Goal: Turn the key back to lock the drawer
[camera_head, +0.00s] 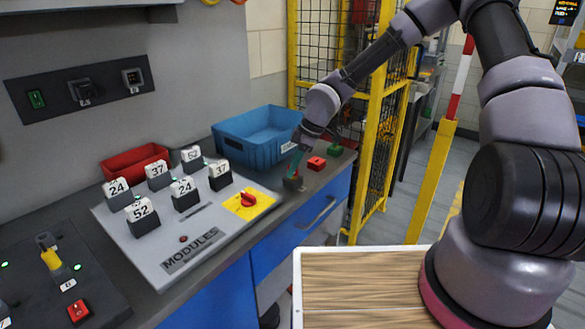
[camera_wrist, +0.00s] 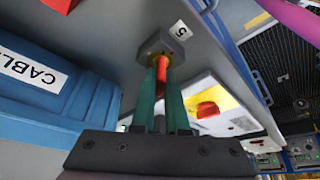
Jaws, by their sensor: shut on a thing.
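My gripper (camera_head: 295,165) points down at the front right corner of the worktop. It is shut on a red key (camera_wrist: 161,72), which shows between the teal fingers in the wrist view. The key stands in a dark lock block (camera_wrist: 163,46) on the worktop; the block also shows under the fingers in the head view (camera_head: 292,183). In the head view the fingers hide the key, and its exact angle is hard to tell. The blue drawer front (camera_head: 297,232) with its handle is below the worktop edge, just under the lock.
A blue bin (camera_head: 250,138) stands close behind and left of my gripper. A red button block (camera_head: 316,163) and a green one (camera_head: 335,150) sit to its right. A module board (camera_head: 225,222) with a red knob on a yellow plate lies left. A yellow cage (camera_head: 374,140) stands behind right.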

